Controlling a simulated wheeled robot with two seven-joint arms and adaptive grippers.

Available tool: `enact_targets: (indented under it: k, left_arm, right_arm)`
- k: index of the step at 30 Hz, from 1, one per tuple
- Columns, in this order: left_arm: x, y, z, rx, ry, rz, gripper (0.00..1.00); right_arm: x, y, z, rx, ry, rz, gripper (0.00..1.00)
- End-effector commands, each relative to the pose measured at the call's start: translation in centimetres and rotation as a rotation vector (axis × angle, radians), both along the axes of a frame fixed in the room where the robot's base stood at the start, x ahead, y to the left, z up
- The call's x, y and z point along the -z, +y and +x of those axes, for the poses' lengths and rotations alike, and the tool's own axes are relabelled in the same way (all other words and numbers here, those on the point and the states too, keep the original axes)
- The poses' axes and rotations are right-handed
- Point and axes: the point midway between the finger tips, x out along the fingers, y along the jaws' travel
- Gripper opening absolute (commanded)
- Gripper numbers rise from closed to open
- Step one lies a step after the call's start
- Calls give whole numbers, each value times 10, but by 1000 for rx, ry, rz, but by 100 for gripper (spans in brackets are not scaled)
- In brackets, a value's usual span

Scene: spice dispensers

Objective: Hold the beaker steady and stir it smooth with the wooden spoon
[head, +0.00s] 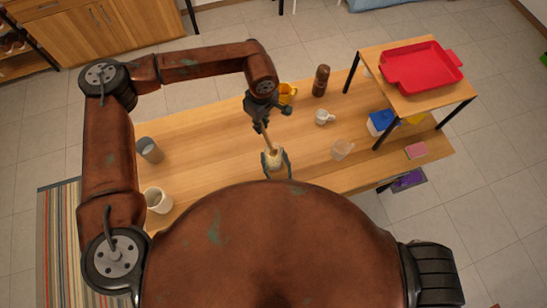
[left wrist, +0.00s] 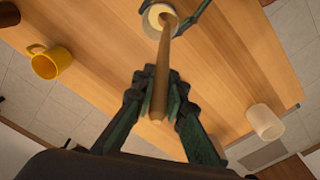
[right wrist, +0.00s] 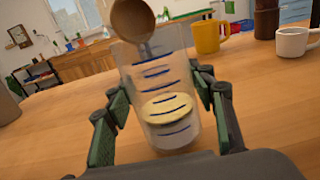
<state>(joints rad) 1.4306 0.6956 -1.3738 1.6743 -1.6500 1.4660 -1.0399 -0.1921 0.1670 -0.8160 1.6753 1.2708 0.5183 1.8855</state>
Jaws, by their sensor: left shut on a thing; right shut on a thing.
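The clear beaker (right wrist: 165,85) with blue marks stands on the table, with a pale yellow layer low inside; it also shows in the head view (head: 273,158). My right gripper (head: 276,165) is shut around its sides, one finger on each side in the right wrist view. My left gripper (head: 262,112) is above it, shut on the wooden spoon (left wrist: 162,70), which slants down to the beaker's mouth. A rounded brown part of the spoon (right wrist: 132,18) shows at the rim in the right wrist view. Whether it touches the yellow layer I cannot tell.
A yellow mug (head: 287,92), a brown grinder (head: 321,80) and a white cup (head: 324,117) stand behind. A raised shelf holds a red tray (head: 420,66).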

Motion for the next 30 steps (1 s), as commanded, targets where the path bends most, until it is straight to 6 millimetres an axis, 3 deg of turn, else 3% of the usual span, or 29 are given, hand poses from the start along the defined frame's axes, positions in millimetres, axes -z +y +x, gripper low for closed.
enact_targets:
  k: [15, 30]
  left_arm:
    - [-38, 0, 1, 0, -4, -2, 0]
    - [-42, 0, 1, 0, -4, -2, 0]
  right_arm:
    - [1, 0, 0, 0, 1, -2, 21]
    - [1, 0, 0, 0, 2, -2, 21]
